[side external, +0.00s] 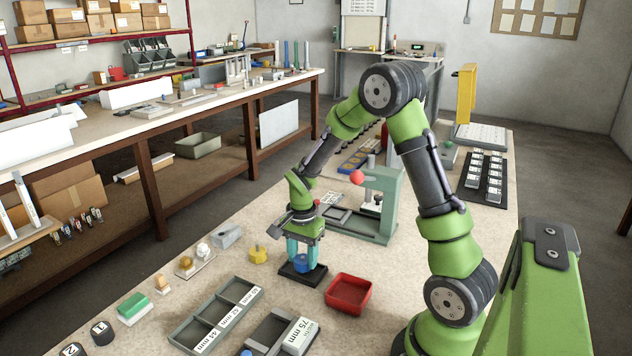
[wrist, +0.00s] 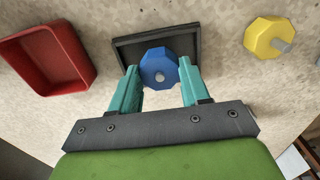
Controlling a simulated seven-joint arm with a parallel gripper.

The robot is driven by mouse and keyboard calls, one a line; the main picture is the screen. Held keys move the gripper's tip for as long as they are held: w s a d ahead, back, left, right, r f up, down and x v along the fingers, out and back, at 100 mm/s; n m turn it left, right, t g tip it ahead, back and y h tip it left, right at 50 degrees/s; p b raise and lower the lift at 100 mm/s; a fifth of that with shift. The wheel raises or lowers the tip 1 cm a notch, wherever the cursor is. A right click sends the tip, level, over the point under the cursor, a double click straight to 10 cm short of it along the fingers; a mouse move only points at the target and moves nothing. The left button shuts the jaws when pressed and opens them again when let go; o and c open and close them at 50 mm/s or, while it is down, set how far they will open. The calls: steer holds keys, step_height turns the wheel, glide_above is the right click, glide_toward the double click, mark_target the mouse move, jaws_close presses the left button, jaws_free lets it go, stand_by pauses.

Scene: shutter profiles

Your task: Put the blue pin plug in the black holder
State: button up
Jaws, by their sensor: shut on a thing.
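My gripper (side external: 302,257) points down with its teal fingers shut on the blue pin plug (side external: 302,264). The wrist view shows the blue plug (wrist: 159,67) between the fingertips (wrist: 158,70), its octagonal face with a pale pin at the centre towards the camera. The black holder (side external: 288,274), a low square tray with a raised rim, lies on the table directly under the plug. I cannot tell whether the plug touches the holder's floor; the fingers hide part of the near rim.
A yellow pin plug (side external: 258,255) stands left of the holder. A red bin (side external: 346,302) sits to its right, close by. A green press (side external: 385,205) stands behind. Grey trays (side external: 190,330) lie in front at left. Bare tabletop surrounds the holder.

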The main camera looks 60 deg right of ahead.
mark_target(302, 256)
steer(key=shift+f, duration=0.45)
steer(key=shift+f, duration=0.1)
steer(key=o, duration=1.2)
steer(key=shift+c, duration=0.2)
step_height(302, 256, up, 12)
steer(key=s+a+r+n+t+y, duration=0.1)
steer(key=s+a+r+n+t, duration=0.2)
steer(key=s+a+r+n, duration=0.2)
steer(key=s+a+r+n+t+y, duration=0.1)
steer(key=s+a+r+n+t, duration=0.3)
steer(key=a+n, duration=0.5)
steer(key=shift+s+a+r, duration=0.85)
steer(key=shift+s+a, duration=0.3)
steer(key=shift+s, duration=0.1)
